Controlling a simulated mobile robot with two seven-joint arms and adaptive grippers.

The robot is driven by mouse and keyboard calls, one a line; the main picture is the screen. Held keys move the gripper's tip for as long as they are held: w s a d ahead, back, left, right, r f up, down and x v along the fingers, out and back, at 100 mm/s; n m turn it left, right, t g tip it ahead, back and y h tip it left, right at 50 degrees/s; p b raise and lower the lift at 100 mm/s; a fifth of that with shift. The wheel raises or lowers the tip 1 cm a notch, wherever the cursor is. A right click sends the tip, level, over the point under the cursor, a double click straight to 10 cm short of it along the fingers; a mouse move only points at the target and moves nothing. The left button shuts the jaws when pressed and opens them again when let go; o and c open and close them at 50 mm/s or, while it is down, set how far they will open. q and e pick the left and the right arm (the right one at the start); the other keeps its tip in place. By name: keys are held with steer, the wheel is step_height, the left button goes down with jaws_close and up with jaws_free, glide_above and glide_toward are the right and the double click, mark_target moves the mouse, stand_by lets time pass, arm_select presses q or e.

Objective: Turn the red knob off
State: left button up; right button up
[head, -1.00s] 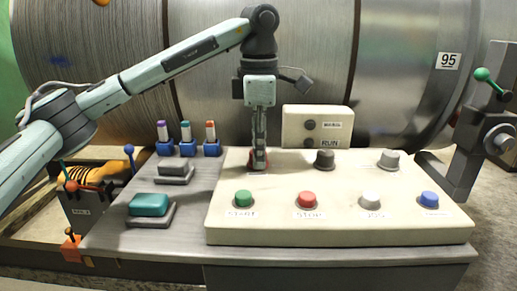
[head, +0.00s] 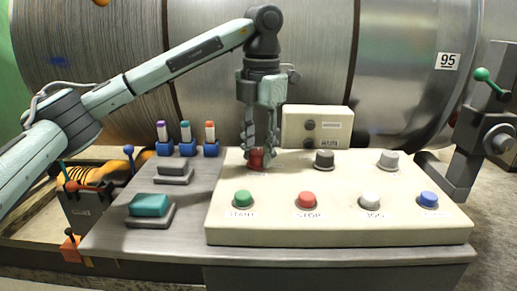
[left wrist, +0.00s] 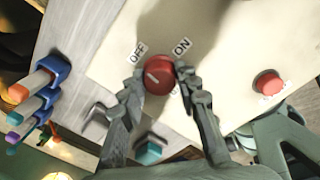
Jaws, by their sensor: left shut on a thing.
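The red knob (head: 256,161) stands at the back left of the cream control panel (head: 300,232). My left gripper (head: 258,152) points down over it, shut on it, with a finger on each side. In the left wrist view the red knob (left wrist: 160,86) sits between the two fingertips. A short white line marks the left part of its face, on the side of the OFF label (left wrist: 137,52). The ON label (left wrist: 181,47) is to the upper right of the knob. A third label below the knob is partly hidden by a finger. My right gripper is not in view.
Green (head: 243,198), red (head: 307,200), white (head: 370,200) and blue (head: 429,199) buttons line the panel's front. A cream box (head: 316,127) stands behind.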

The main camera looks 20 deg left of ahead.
mark_target(260, 152)
arm_select(q)
steer(key=shift+n, duration=0.5)
steer(key=o, duration=1.2)
steer(key=shift+c, duration=0.2)
steer(key=shift+r, duration=0.15)
step_height(260, 152, up, 12)
steer(key=shift+d, duration=0.2)
steer(key=shift+s+f, duration=0.1)
steer(key=shift+f, duration=0.1)
